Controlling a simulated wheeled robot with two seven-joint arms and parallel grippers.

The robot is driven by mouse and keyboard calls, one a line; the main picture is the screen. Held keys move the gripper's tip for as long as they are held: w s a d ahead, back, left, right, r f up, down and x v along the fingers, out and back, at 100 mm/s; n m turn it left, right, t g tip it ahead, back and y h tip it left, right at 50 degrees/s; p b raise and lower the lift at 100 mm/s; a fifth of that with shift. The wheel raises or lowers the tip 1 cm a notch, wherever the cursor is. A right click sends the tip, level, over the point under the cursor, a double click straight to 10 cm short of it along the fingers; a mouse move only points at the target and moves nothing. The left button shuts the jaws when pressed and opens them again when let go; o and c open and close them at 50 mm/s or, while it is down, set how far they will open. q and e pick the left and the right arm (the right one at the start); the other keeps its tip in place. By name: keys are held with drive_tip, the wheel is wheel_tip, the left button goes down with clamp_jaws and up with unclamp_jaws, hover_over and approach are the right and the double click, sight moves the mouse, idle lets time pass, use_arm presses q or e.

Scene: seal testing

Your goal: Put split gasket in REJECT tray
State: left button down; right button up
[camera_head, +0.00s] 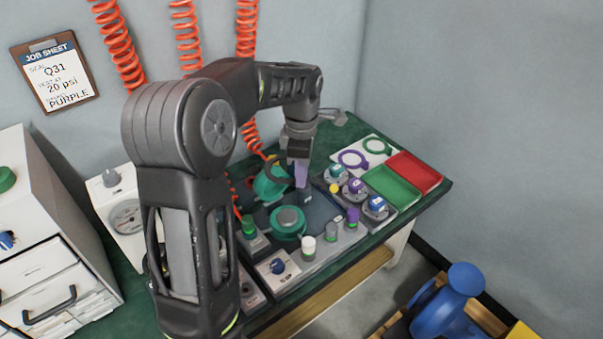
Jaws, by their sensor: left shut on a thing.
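A purple ring gasket (341,157) and a green ring gasket (386,152) lie on a white board at the back right of the bench. I cannot tell from here whether either is split. The red tray (418,171) is at the bench's right corner, beside the green tray (389,184); both look empty. The lettering REJECT is not readable on either. My left gripper (300,162) points down over the test fixture, left of the board. It is shut on a small purple piece (302,175). My right gripper is out of view.
Green round fixture parts (287,222) stand below the gripper. Several capped knobs (375,205) stand in front of the trays. A gauge box (124,214) and white drawers (45,270) are at left. A job sheet (55,72) reads Q31, 20 psi, PURPLE. Orange coiled hoses (185,35) hang behind.

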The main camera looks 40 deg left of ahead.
use_arm(q)
drive_tip(key=shift+r+p, duration=1.1)
drive_tip(key=shift+r, duration=0.35)
